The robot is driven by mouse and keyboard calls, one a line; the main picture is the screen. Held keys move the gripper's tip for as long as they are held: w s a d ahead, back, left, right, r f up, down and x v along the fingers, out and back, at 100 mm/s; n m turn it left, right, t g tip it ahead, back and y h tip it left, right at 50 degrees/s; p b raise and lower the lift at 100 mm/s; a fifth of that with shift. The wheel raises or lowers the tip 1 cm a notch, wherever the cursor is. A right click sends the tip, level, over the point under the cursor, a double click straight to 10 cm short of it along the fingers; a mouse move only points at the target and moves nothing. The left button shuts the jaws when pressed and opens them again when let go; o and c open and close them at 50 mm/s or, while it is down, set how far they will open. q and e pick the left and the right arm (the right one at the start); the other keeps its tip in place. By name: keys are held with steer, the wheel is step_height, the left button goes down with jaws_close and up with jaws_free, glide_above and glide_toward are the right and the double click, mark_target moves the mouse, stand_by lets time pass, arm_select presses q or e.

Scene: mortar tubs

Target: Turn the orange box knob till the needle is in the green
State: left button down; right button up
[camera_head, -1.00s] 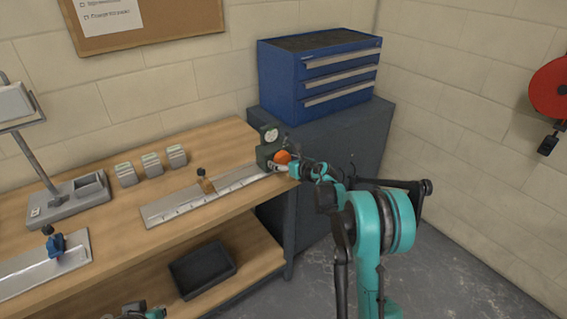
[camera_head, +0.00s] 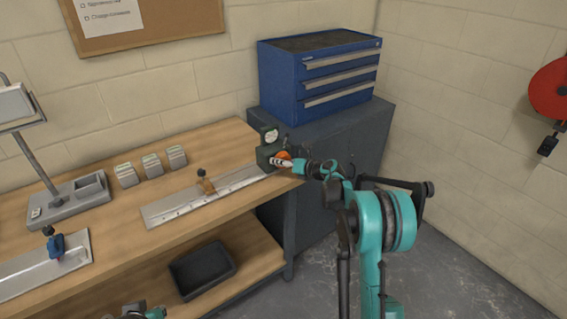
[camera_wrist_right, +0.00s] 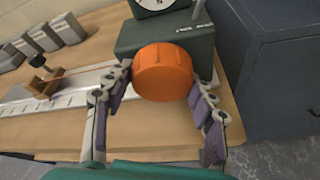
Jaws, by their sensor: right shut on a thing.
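The orange knob (camera_wrist_right: 163,72) sits on the front of a dark green box (camera_wrist_right: 190,35) at the right end of the workbench. The knob (camera_head: 284,155) shows only in part in the head view. A white round dial (camera_head: 271,135) stands on top of the box; its needle is too small to read, and the wrist view cuts it off. My right gripper (camera_wrist_right: 160,84) is shut on the knob, one finger at each side. My left gripper (camera_head: 138,314) shows only in part at the bottom edge, and its fingers cannot be made out.
A metal ruler plate (camera_head: 215,195) with a brass stop (camera_head: 206,186) lies left of the box. Several grey blocks (camera_head: 151,165) stand behind it. A dark cabinet (camera_head: 350,135) bearing a blue drawer chest (camera_head: 318,80) stands close on the right. A black tray (camera_head: 202,270) lies on the lower shelf.

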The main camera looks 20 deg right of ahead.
steer(key=m+y, duration=0.1)
steer(key=m, duration=0.1)
steer(key=shift+m+y, duration=0.3)
steer(key=shift+y, duration=0.1)
steer(key=m+y+b, duration=0.1)
steer(key=m, duration=0.1)
steer(key=shift+m+y, duration=0.3)
steer(key=m+y+b, duration=0.1)
steer(key=m, duration=0.2)
steer(key=shift+r+m+y, duration=0.1)
steer(key=shift+m+y, duration=0.2)
steer(key=shift+y, duration=0.1)
steer(key=shift+r+m+t+y+b, duration=0.1)
steer(key=shift+m+t+y+b, duration=0.45)
steer(key=shift+m, duration=0.65)
steer(key=o, duration=1.2)
steer(key=shift+d, duration=0.1)
steer(key=shift+c, duration=0.2)
steer(key=shift+s, duration=0.1)
